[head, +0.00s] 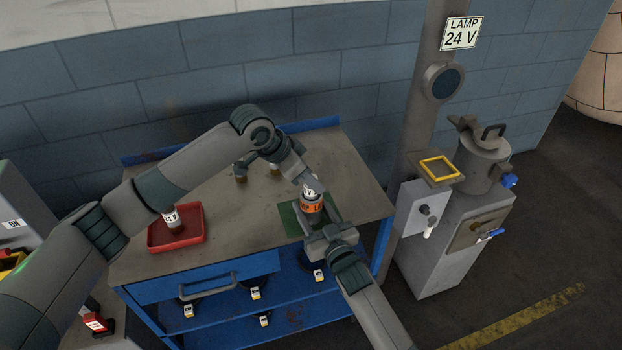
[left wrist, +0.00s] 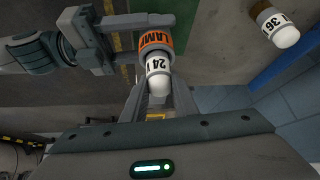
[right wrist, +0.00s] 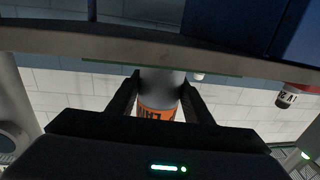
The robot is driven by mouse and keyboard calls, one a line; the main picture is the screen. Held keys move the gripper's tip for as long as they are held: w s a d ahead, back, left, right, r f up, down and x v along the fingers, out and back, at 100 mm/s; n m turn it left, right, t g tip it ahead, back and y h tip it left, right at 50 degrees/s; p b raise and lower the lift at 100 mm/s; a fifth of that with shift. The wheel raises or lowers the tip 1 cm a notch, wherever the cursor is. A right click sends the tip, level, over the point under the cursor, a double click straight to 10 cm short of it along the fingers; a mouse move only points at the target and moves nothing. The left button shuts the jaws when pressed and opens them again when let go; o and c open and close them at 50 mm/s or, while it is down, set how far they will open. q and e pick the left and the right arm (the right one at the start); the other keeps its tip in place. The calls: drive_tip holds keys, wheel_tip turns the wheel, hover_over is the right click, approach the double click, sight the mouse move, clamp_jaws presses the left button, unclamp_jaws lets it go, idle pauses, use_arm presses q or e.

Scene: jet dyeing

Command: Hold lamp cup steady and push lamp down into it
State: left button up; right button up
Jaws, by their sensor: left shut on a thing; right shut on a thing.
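The lamp cup (head: 311,207), with an orange LAMP label, stands upright over the green mat on the bench. My right gripper (head: 325,222) is shut around it from the front; the right wrist view shows the cup's grey body (right wrist: 163,83) between the fingers. The white-ended lamp (left wrist: 158,80), marked 24, is in line with the cup and meets its orange-banded end (left wrist: 156,41). My left gripper (head: 313,185) is shut on the lamp from above. How deep the lamp sits in the cup cannot be told.
A red tray (head: 188,241) on the bench's left holds another lamp (head: 172,219). Two small items stand at the back, partly behind my left arm. A lamp marked 36 (left wrist: 278,27) shows in the left wrist view. Bare bench top (head: 355,185) lies right of the cup.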

use_arm(q)
drive_tip(key=shift+f, duration=0.15)
drive_tip(key=o, duration=1.1)
drive_tip(key=shift+c, duration=0.2)
drive_tip(key=shift+v, duration=0.75)
drive_tip(key=v, duration=1.1)
drive_tip(key=shift+w+d, duration=0.15)
drive_tip(key=shift+d, duration=0.05)
use_arm(e)
drive_tip(key=o, duration=1.2)
